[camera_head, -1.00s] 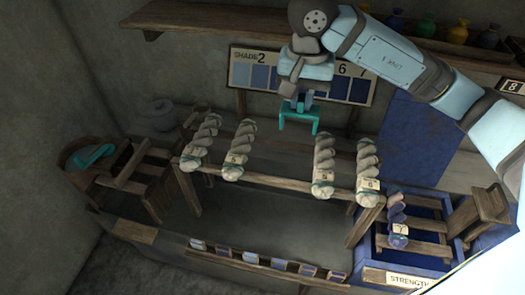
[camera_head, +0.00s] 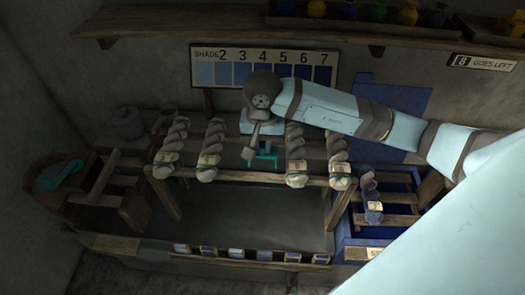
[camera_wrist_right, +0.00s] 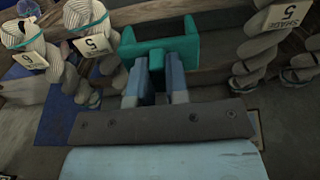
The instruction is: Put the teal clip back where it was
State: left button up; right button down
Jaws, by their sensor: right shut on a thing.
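My right gripper (camera_head: 266,149) is shut on the teal clip (camera_head: 263,162), a bracket-shaped piece. The clip is close to the wooden rack's front rail (camera_head: 232,178), in the gap between the two left and two right skeins. I cannot tell whether it touches the rail. In the right wrist view the clip (camera_wrist_right: 183,46) spreads wide beyond the blue-grey fingers (camera_wrist_right: 156,76), which grip its stem. My left gripper is out of view.
Pale twisted skeins, such as one at left (camera_head: 210,150) and one at right (camera_head: 296,155), flank the gap. A blue tray (camera_head: 352,242) with a purple-blue skein (camera_head: 371,198) stands right. A shade board (camera_head: 262,67) hangs behind.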

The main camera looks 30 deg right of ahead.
aim_at(262, 155)
jog(key=shift+f, duration=2.15)
jog(key=c, duration=1.5)
grip_release()
jog(key=shift+c, duration=0.2)
jog(key=o, duration=0.4)
jog(key=shift+o, duration=0.2)
jog(key=shift+r, duration=0.1)
